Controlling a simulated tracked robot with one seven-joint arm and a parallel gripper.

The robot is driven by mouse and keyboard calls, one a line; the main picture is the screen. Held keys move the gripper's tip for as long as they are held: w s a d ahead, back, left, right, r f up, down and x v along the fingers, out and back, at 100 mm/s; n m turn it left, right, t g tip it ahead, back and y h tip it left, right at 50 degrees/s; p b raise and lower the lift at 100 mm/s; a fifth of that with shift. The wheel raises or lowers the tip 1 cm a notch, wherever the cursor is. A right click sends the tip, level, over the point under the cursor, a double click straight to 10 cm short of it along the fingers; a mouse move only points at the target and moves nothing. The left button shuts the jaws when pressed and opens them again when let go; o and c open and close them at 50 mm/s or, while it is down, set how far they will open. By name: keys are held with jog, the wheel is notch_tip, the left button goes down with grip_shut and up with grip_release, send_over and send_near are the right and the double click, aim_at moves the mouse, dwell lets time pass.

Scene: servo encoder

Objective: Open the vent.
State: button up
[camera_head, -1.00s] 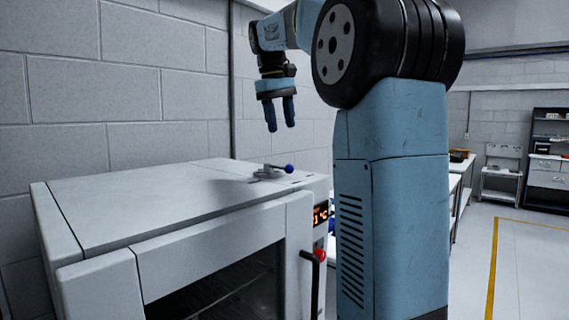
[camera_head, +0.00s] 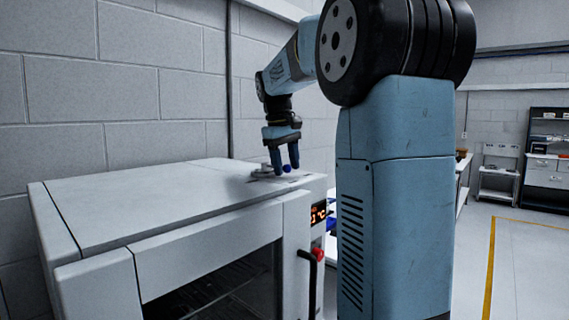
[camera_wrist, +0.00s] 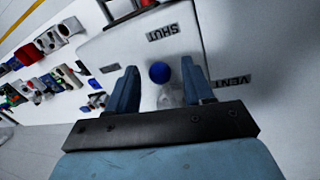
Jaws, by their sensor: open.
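The vent (camera_head: 264,171) is a grey fitting on top of the white oven (camera_head: 150,200), with a lever ending in a blue ball knob (camera_head: 287,168). In the wrist view the blue knob (camera_wrist: 159,72) sits between my two fingers, with the pale lever (camera_wrist: 170,96) running back from it. The knob points toward the label "SHUT" (camera_wrist: 163,33); a "VENT" label (camera_wrist: 231,81) lies to the right. My gripper (camera_head: 285,170) is open, pointing down around the knob. A gap shows on both sides of the knob; I see no contact.
A block wall (camera_head: 150,90) stands close behind. A white table (camera_wrist: 50,105) with several small items is beside the oven.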

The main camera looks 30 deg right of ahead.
grip_shut()
dwell(0.4)
jog(key=shift+a, duration=0.25)
jog(key=shift+d, duration=0.15)
